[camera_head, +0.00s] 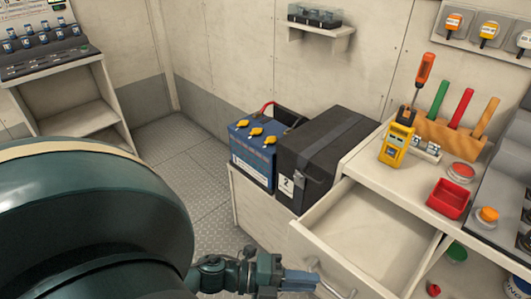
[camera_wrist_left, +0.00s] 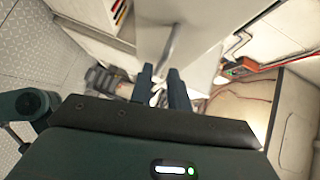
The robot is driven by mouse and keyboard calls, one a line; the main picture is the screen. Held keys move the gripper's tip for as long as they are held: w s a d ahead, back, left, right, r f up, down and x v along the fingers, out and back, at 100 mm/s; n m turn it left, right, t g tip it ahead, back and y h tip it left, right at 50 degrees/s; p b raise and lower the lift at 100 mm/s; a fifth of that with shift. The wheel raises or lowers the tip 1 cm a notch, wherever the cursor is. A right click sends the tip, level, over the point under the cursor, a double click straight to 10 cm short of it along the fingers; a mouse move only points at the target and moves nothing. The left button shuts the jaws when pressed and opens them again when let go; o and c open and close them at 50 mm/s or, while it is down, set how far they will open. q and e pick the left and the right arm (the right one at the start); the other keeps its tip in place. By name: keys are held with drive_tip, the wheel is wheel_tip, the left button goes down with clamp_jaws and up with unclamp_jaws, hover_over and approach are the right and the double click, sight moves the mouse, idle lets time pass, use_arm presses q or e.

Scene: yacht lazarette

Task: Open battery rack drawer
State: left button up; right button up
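A pale drawer (camera_head: 365,235) stands pulled out below the workbench at the right in the head view, and its inside looks empty. Its metal bar handle (camera_head: 335,283) is on the front panel at the bottom of the view. The handle also shows in the left wrist view (camera_wrist_left: 172,42), running down towards the fingers. My left gripper (camera_head: 314,281) is at the handle, with its fingers apart (camera_wrist_left: 161,78). The bar passes into line with the gap; I cannot tell whether the fingers touch it. My right gripper is not in view.
A blue battery (camera_head: 250,155) and a black battery box (camera_head: 325,150) sit left of the drawer. The workbench (camera_head: 385,185) holds a yellow meter (camera_head: 396,145), a red bin (camera_head: 448,199) and a tool block (camera_head: 450,135). The floor (camera_head: 200,160) behind is clear.

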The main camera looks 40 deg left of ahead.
use_arm(q)
drive_tip(key=v, duration=0.8)
drive_tip(key=shift+s+a+r, duration=0.15)
drive_tip(key=shift+s+a, duration=0.1)
drive_tip(key=shift+s, duration=0.05)
